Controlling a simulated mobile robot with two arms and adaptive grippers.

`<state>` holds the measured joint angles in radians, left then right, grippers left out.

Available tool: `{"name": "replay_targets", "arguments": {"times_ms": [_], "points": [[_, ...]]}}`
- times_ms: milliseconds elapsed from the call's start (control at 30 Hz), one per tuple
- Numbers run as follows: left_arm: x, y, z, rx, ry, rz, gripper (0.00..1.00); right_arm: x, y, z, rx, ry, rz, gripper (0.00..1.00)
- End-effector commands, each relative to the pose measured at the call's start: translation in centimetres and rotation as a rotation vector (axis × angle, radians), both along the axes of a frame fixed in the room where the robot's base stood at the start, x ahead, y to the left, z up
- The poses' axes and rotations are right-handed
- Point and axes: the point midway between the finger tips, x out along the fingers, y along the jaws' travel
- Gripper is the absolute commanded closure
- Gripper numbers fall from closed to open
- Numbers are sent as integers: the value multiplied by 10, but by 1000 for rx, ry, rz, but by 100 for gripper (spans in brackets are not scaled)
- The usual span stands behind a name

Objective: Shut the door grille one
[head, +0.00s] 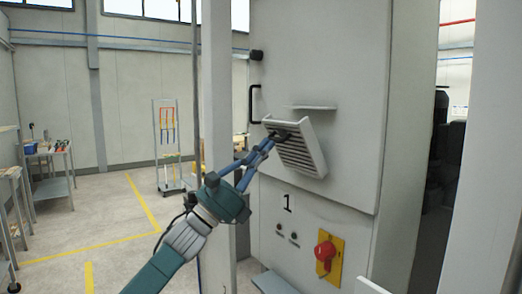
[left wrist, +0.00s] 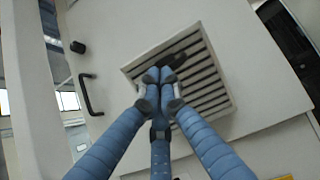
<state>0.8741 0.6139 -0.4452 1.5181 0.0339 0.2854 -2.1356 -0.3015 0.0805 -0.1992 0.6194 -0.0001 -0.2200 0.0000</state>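The door grille one (head: 301,150) is a pale slatted panel on the front of the tall cabinet, above the number 1. In the head view it is tilted, its upper part standing out from the cabinet face. In the left wrist view the grille (left wrist: 212,92) lies straight ahead, with dark slots. My left gripper (head: 272,143) is at the grille's upper left part. Contact with the grille is hard to tell. My right gripper is not in view.
The cabinet (head: 335,60) has a black handle (head: 254,104) at left, a small shelf (head: 310,107) above the grille, and a red knob on a yellow plate (head: 329,256) below. A pale post (head: 216,90) stands just left of the cabinet. Open floor (head: 110,215) lies further left.

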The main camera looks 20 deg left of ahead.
Motion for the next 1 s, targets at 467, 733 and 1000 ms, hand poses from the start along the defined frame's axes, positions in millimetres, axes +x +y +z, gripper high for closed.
{"name": "replay_targets", "arguments": {"times_ms": [467,733,1000], "points": [[16,-14,25,15,20,-1,100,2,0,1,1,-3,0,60],[27,-22,36,17,20,-2,100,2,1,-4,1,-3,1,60],[36,-29,43,16,20,-2,100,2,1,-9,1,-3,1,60]]}}
